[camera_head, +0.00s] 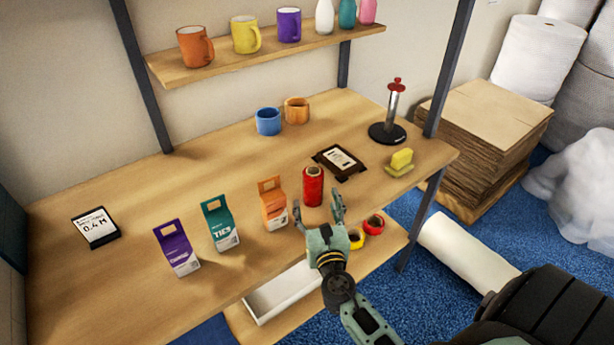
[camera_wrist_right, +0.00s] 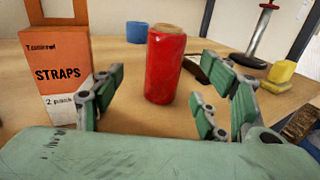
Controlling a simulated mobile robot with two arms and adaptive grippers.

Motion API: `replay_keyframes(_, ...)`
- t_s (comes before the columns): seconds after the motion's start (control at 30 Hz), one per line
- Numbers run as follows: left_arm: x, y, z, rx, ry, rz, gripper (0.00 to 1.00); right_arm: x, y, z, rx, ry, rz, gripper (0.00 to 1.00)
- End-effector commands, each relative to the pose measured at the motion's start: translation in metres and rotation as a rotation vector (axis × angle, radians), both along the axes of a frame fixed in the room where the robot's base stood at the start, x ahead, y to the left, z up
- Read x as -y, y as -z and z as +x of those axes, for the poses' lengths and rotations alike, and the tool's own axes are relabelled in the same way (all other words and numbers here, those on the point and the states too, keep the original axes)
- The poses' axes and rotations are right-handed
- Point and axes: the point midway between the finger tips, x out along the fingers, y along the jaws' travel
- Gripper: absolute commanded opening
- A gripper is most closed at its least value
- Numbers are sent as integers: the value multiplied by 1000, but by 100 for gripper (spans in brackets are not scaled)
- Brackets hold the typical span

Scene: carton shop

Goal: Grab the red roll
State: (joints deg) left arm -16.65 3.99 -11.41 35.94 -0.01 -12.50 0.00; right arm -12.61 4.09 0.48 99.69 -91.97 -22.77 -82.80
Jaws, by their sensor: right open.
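The red roll (camera_head: 313,187) stands upright on the wooden table near its front edge. In the right wrist view the red roll (camera_wrist_right: 165,65) stands just beyond the fingers, between them in the picture. My right gripper (camera_head: 322,211) is open and empty, just in front of the roll, with its fingers pointing at it. Its green fingers also show in the right wrist view (camera_wrist_right: 165,95). I cannot tell whether any finger touches the roll. My left gripper is not in view.
An orange straps carton (camera_head: 273,204) stands close left of the roll, with green (camera_head: 219,224) and purple (camera_head: 176,248) cartons farther left. A black-framed card (camera_head: 338,162) lies behind right. Yellow sponges (camera_head: 400,163) and a red-topped stand (camera_head: 388,130) are at right.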

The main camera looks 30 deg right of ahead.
Motion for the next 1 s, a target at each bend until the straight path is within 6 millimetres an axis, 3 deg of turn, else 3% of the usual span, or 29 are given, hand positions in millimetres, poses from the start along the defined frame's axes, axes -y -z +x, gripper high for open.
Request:
replay_keyframes(0.27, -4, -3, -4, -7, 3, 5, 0, 9, -4, 19, 4, 3, -12, 67)
replay_keyframes(0.57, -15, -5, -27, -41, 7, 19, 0, 31, 3, 53, 3, 2, -13, 67)
replay_keyframes(0.73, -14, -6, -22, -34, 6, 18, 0, 37, 4, 68, 2, 2, -11, 67)
replay_keyframes(1.0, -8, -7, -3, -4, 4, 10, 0, 37, 4, 70, 2, 2, -10, 65)
